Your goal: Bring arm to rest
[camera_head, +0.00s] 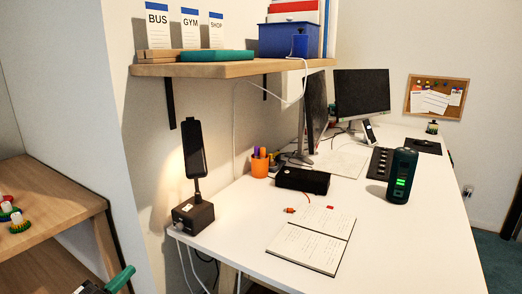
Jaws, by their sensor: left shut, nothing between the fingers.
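My left gripper (115,282) shows only in part at the bottom left edge of the head view, as a green and black shape. It is shut and empty. It is in front of the gap between the wooden shelf unit and the white desk, apart from the objects on both. The rest of my left arm is cut off by the frame. My right gripper is out of view.
A wooden shelf unit (55,193) with small colourful toys stands at the left. The white desk (400,250) carries a lamp base (192,215), notebook (311,240), black box (302,180) and dark cylindrical speaker (401,176). A wall shelf (230,69) hangs above.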

